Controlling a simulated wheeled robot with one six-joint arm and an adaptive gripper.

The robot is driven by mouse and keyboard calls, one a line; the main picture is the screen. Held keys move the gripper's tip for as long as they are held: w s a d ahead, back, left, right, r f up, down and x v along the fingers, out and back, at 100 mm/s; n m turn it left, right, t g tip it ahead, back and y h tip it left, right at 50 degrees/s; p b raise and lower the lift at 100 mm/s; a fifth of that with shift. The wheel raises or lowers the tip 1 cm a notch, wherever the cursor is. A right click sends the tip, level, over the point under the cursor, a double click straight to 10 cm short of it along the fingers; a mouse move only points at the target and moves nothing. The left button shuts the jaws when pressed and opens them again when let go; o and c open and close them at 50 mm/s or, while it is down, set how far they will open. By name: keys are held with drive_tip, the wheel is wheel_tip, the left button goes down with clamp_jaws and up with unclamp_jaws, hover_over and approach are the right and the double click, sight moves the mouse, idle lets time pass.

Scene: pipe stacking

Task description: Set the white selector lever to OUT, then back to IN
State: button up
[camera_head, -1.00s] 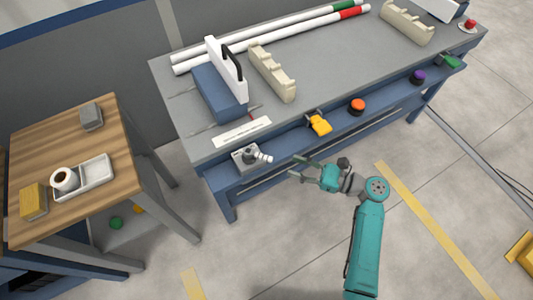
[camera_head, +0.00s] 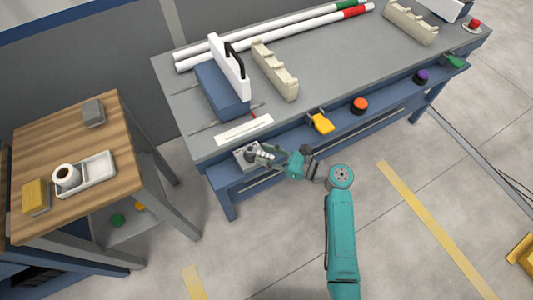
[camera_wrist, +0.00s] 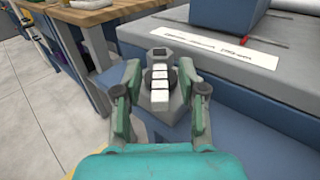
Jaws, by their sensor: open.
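The white selector lever (camera_head: 265,155) sticks out from a grey mount on the blue front of the workbench, at its left end. In the wrist view the lever (camera_wrist: 160,88) points toward the camera, between my two fingers. My gripper (camera_head: 272,156) is open, with one finger on each side of the lever in the wrist view (camera_wrist: 160,80). A gap shows between each finger and the lever. A white label strip (camera_wrist: 220,48) lies on the bench edge above; its writing is too small to read.
A yellow part (camera_head: 322,123), an orange button (camera_head: 359,106) and a purple button (camera_head: 421,77) sit along the bench front to the right. A wooden side table (camera_head: 85,135) stands to the left. The floor in front is clear.

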clamp_jaws()
